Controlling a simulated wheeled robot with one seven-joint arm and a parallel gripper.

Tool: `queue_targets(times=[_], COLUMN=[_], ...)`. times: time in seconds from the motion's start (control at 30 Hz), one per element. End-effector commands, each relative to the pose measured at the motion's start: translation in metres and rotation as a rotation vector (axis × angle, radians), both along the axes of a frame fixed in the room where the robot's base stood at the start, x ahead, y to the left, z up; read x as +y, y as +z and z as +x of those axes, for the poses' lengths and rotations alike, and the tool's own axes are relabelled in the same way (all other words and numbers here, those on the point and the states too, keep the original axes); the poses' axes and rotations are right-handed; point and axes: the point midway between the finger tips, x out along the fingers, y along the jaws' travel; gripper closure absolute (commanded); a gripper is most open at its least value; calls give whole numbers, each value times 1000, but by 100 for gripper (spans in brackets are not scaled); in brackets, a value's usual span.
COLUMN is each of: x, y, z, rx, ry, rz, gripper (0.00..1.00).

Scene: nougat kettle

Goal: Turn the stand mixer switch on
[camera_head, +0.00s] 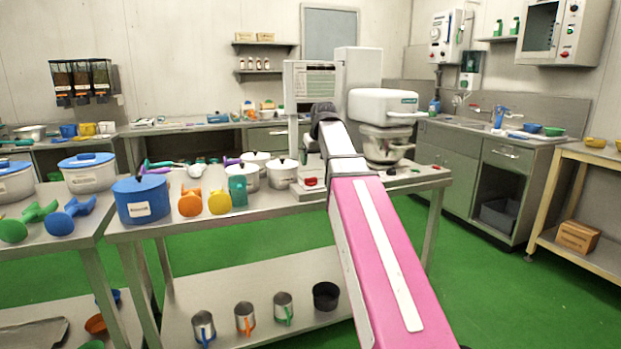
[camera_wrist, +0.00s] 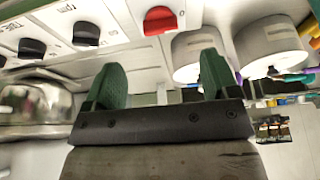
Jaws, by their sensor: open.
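The stand mixer (camera_head: 384,106) is white with a steel bowl (camera_head: 383,147), on the metal table behind my arm. In the wrist view, a red switch knob (camera_wrist: 160,20) sits on the white control panel (camera_wrist: 118,32), beside black knobs (camera_wrist: 87,33). My gripper (camera_wrist: 163,82) is open, its two green fingers apart with nothing between them. The red knob lies beyond the fingertips, between their lines, and looks apart from them. A small red part (camera_head: 311,182) shows on a white base left of the arm.
White pots (camera_head: 254,168) stand left of the mixer; pale pots (camera_wrist: 270,46) are close to the right finger in the wrist view. A bowl (camera_wrist: 30,105) shows at the wrist view's left.

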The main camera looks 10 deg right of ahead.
Motion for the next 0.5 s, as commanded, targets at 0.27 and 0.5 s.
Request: queue_targets(times=[0.27, 0.5], x=[1, 3], y=[3, -28], z=[5, 18], rx=[-7, -7], ry=[6, 6], rz=[-1, -1], gripper=[19, 19])
